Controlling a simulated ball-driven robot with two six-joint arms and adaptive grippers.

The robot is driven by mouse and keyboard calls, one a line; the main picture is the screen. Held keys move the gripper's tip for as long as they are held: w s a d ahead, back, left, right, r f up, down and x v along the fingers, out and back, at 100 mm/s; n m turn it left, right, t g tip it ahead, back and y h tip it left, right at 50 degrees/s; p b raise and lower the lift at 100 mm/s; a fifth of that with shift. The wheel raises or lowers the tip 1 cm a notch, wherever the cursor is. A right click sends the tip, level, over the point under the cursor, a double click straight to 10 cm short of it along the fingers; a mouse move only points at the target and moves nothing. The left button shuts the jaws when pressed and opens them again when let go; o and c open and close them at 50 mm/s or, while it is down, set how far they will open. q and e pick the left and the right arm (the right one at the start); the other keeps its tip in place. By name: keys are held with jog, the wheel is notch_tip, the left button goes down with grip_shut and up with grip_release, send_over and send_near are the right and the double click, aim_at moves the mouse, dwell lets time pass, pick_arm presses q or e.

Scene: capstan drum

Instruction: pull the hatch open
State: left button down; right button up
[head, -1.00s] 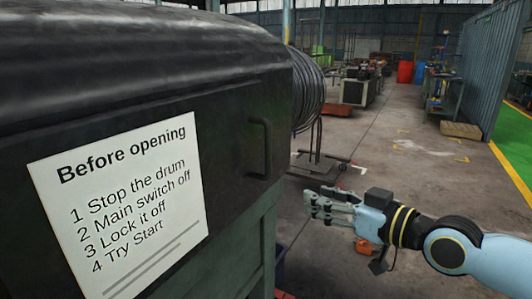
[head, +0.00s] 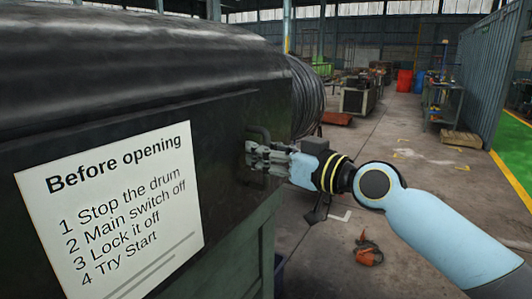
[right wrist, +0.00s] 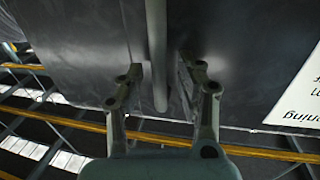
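The hatch (head: 222,120) is a dark metal panel on the big drum housing, and it looks shut. Its bar handle (head: 260,131) is at the panel's right end and partly hidden behind my right gripper (head: 252,156). In the right wrist view the handle (right wrist: 157,45) runs down between the two fingers of my right gripper (right wrist: 160,78). The fingers are apart, one on each side of the bar, with gaps showing on both sides. My left gripper is in neither view.
A white "Before opening" sign (head: 115,210) is on the housing, left of the handle. A wire coil (head: 306,98) is behind the housing's right end. An orange object (head: 368,250) lies on the floor. The floor (head: 420,195) to the right is mostly clear.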

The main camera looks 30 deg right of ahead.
jog(key=shift+c, duration=0.2)
grip_shut()
dwell(0.4)
